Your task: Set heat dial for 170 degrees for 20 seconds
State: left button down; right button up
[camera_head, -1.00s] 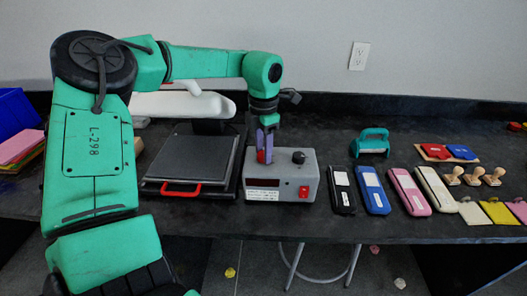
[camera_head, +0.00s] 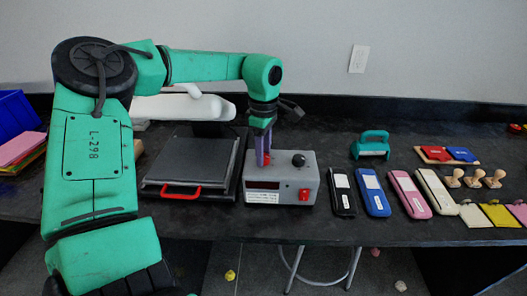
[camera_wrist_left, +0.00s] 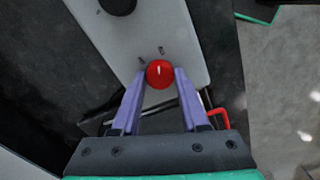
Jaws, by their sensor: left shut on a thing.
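The grey control box (camera_head: 310,185) of the heat press stands on the black bench, with a dark display (camera_head: 263,185) and a red switch (camera_head: 304,194) on its front. Its red dial (camera_wrist_left: 160,74) has a white pointer mark. A black dial (camera_head: 298,159) sits to the right on the box top; part of it also shows at the top of the left wrist view (camera_wrist_left: 118,4). My left gripper (camera_head: 263,160) points down over the box, its purple fingers shut on the red dial from both sides. My right gripper is not in view.
The heat press (camera_head: 190,160) with its red handle (camera_head: 180,190) stands just left of the box. Black, blue, pink and cream cases (camera_head: 373,190) lie to the right. A teal tool (camera_head: 372,145) stands behind them. The bench front edge is close.

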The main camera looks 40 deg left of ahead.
pick_arm(q)
jog(key=shift+m, duration=0.9)
jog(key=shift+c, duration=2.1)
grip_release()
notch_tip(320, 180, up, 15)
jog(key=shift+f+p, duration=0.2)
jog(key=shift+p, duration=0.15)
